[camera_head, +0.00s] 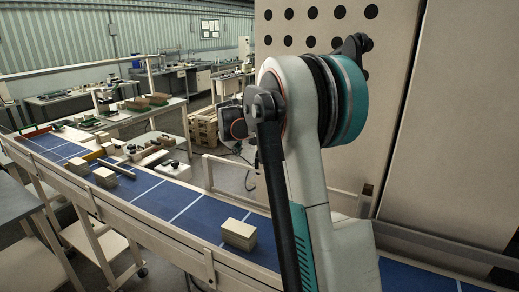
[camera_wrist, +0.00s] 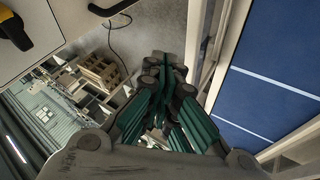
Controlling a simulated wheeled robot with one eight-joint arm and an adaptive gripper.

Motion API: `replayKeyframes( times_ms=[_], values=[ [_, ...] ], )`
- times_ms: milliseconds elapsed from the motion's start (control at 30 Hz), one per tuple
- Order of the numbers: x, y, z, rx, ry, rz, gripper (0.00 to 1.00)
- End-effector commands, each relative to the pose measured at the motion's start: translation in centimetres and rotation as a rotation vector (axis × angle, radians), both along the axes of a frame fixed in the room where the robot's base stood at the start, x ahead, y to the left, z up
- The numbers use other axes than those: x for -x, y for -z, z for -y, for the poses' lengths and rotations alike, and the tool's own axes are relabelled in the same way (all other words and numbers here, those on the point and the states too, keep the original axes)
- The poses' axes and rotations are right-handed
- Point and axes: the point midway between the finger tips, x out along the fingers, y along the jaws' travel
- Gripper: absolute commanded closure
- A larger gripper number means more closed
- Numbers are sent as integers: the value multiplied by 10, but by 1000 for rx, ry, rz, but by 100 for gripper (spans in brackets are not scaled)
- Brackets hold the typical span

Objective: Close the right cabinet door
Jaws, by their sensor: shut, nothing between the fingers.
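A tall beige cabinet-like body fills the right of the head view. It shows a panel with rows of round dark holes (camera_head: 395,25) and, past a dark vertical seam, a plain panel (camera_head: 460,120). I cannot tell which of these is the right door. In the wrist view a pale panel (camera_wrist: 60,25) with a black bar handle (camera_wrist: 112,8) is at the upper left. My gripper (camera_wrist: 175,65) has its green fingers together and empty, apart from this panel and its handle. In the head view my arm hides the gripper.
A blue conveyor (camera_head: 150,190) with pale side rails runs below, carrying stacks of kraft-coloured blocks (camera_head: 239,234). It also shows at the right of the wrist view (camera_wrist: 260,95). Wooden pallets (camera_head: 203,130) and workbenches stand behind. Grey floor (camera_wrist: 155,30) lies beyond my fingers.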

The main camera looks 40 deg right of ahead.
Motion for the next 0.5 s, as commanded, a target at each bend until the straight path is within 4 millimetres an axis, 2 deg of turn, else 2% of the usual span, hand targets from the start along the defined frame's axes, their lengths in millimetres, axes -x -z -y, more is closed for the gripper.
replayKeyframes(
  times_ms=[33, 100, 200, 333, 500],
  values=[
    [6, 4, 34, -6, 42, 0, 100],
    [14, 15, 67, -15, 85, 2, 100],
    [26, 26, 93, -28, 126, 7, 100],
    [30, 34, 107, -35, 147, 10, 100],
    [22, 51, 115, -36, 148, 10, 100]
  ],
)
